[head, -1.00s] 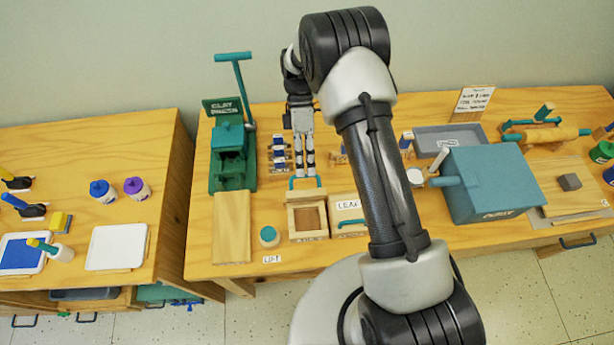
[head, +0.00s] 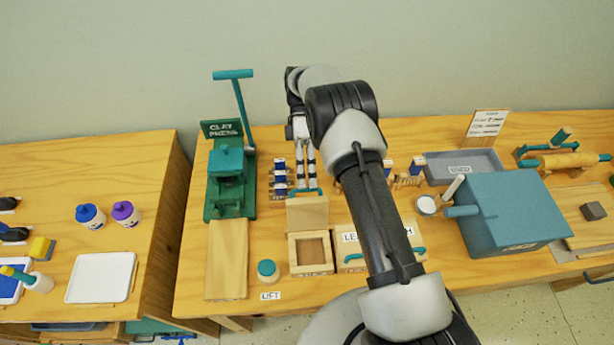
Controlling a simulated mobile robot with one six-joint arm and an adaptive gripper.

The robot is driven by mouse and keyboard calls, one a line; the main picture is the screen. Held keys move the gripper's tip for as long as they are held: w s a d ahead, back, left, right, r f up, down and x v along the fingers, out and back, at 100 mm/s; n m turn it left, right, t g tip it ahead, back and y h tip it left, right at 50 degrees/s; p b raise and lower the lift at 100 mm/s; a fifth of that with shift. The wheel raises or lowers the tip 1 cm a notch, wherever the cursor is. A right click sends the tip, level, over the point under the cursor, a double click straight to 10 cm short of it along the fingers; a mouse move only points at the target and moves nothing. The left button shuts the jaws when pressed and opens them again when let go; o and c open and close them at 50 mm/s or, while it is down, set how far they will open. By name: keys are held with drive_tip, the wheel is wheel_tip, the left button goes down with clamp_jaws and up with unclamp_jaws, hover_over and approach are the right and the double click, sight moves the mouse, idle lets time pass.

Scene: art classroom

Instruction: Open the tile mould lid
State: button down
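The tile mould (head: 310,268) is a square wooden frame with a recessed centre, on the table in the middle of the head view. Its wooden lid (head: 308,213) is raised at the back edge of the frame, and the recess is uncovered. A teal handle (head: 305,191) runs across the lid's top edge. My gripper (head: 306,184) points down just behind the lid. Its two fingers are side by side with a narrow gap between them, tips close to the handle. I cannot tell whether they touch it.
A green clay press (head: 231,180) with a tall lever stands left of the mould. A small teal-lidded jar (head: 267,270) is near its left side. A box with a teal handle (head: 352,257) sits close on the right, partly behind my arm. A large teal box (head: 510,215) is further right.

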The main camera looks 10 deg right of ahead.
drive_tip(key=shift+s+f, duration=0.35)
drive_tip(key=shift+f, duration=0.25)
drive_tip(key=shift+s+f, duration=0.3)
drive_tip(key=shift+f, duration=0.25)
drive_tip(key=c, duration=1.6)
unclamp_jaws()
drive_tip(key=shift+s+a+r, duration=0.1)
drive_tip(key=shift+s, duration=0.1)
drive_tip(key=shift+c, duration=0.4)
drive_tip(key=shift+r, duration=0.1)
drive_tip(key=shift+w+r, duration=0.15)
drive_tip(key=shift+w, duration=0.05)
drive_tip(key=shift+r, duration=0.1)
